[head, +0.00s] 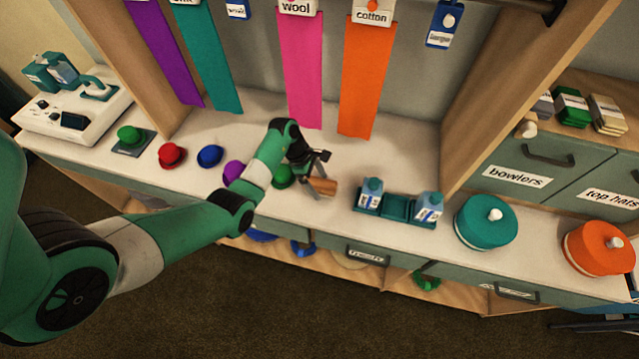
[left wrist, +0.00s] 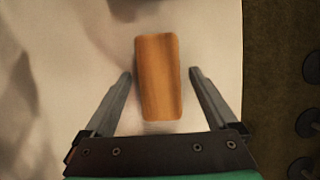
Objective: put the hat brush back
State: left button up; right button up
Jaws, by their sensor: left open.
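The hat brush (head: 323,187) shows as a wooden block on the white counter, just right of my left gripper (head: 318,177) in the head view. In the left wrist view the brush (left wrist: 158,78) lies between the two fingers of my left gripper (left wrist: 160,85), with a gap on each side. The left gripper is open and holds nothing. The gripper partly covers the brush in the head view, and its bristles cannot be made out. My right gripper is not in view.
A green tray (head: 397,207) with a blue-and-white bottle at each end stands right of the brush. Small hats, including a green one (head: 283,177), line the counter on the left. Round teal (head: 484,226) and orange (head: 597,251) boxes stand on the right.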

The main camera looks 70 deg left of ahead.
pick_arm(q)
jog(key=p+v, duration=0.3)
jog(key=v, duration=0.8)
